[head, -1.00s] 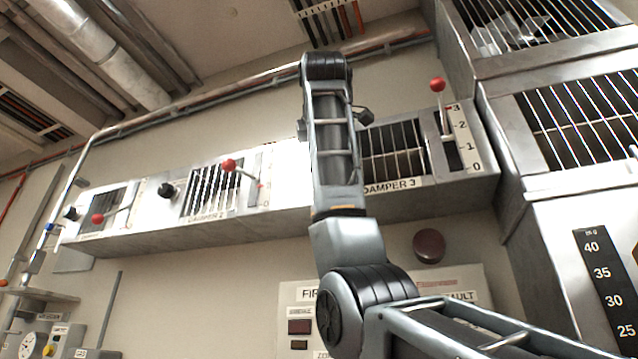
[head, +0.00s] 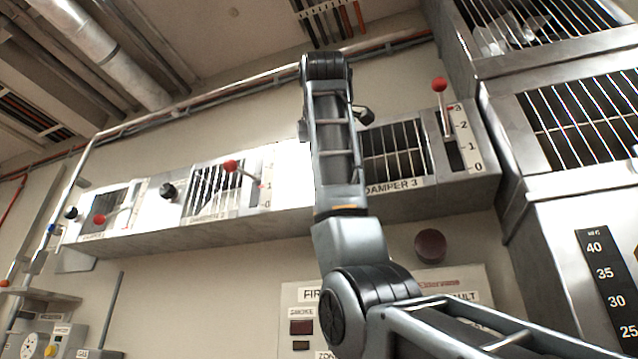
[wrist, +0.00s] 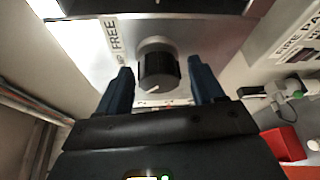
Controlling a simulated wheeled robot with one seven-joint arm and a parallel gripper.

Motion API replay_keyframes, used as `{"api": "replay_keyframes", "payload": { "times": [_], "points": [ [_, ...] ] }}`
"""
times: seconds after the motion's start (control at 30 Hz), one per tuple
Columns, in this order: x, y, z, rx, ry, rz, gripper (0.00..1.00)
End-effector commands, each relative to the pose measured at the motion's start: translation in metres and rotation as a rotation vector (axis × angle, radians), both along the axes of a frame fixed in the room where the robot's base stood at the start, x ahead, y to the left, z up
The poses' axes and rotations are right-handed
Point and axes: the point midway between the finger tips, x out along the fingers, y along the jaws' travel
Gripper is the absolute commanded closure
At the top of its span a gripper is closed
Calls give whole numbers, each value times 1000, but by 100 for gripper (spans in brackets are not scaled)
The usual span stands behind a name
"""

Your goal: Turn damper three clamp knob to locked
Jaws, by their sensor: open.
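The damper three clamp knob (wrist: 158,68) is dark, ribbed and round on a light collar, on a pale metal panel in the wrist view. A white mark shows low on its face. A label reading FREE is to its upper left; any locked label is not readable. My gripper (wrist: 162,82) is open, with one blue finger on each side of the knob and a visible gap on both sides. In the head view my arm hides the knob. The damper 3 unit (head: 393,187) shows right of my arm, its red-tipped lever (head: 440,85) raised near 3.
Two other damper units with red-knobbed levers (head: 231,166) and dark clamp knobs (head: 168,191) line the wall to the left. A fire panel (head: 470,275) and round red-brown bell (head: 430,245) are below. Metal cabinets (head: 565,205) stand close on the right.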

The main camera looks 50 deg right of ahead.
Motion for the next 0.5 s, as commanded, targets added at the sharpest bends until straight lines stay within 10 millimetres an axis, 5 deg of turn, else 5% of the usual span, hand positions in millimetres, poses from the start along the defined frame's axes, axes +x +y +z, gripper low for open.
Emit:
{"api": "replay_keyframes", "payload": {
  "times": [0.5],
  "points": [
    [-40, 46, 2, 0, -2, 2, 33]
  ]
}}
